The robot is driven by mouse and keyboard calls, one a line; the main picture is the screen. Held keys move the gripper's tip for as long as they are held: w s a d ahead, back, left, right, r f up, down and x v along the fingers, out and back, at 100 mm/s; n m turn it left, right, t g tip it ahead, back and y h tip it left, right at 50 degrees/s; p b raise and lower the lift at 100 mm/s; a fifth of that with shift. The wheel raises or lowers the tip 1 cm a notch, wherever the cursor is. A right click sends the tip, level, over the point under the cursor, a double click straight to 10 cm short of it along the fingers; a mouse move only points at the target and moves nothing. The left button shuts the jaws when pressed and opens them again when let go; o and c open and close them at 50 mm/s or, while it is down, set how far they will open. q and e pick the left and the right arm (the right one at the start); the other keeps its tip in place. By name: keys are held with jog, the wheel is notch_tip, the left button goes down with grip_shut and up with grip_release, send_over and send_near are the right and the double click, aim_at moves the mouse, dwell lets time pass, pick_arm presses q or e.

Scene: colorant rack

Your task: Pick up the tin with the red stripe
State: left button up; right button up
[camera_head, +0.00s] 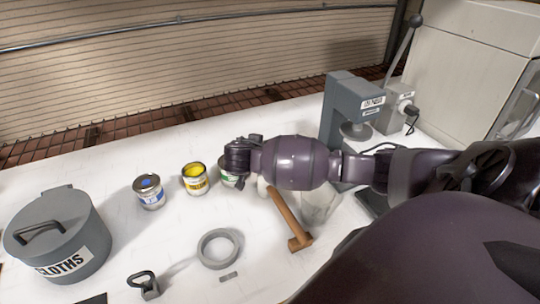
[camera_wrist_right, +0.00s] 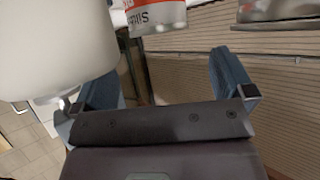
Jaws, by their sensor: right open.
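The tin with the red stripe (camera_wrist_right: 158,14) shows at the top middle of the right wrist view, cut off by the edge. It has a white label with an orange-red band and upside-down lettering. My right gripper (camera_wrist_right: 168,85) is open; its two blue-grey fingers stand apart, with the tin beyond the gap between them and nothing held. In the head view my right gripper (camera_head: 240,157) is over the row of tins, and the red-striped tin cannot be made out there, likely hidden by my arm. My left gripper is not in view.
Tins with blue (camera_head: 150,192), yellow (camera_head: 195,180) and green (camera_head: 228,178) labels stand on the white table. A white container (camera_wrist_right: 55,45) is close by the left finger. A hammer (camera_head: 287,217), tape ring (camera_head: 219,248) and cloths bin (camera_head: 60,235) lie nearer; a press (camera_head: 340,110) stands behind.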

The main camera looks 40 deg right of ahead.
jog(key=shift+p+x, duration=0.65)
jog(key=shift+x, duration=3.3)
jog(key=shift+s+f, duration=0.1)
jog(key=shift+f, duration=0.05)
jog(key=shift+c, duration=0.2)
jog(key=c, duration=1)
jog(key=shift+r+b, duration=1.05)
jog(key=shift+r, duration=8.9)
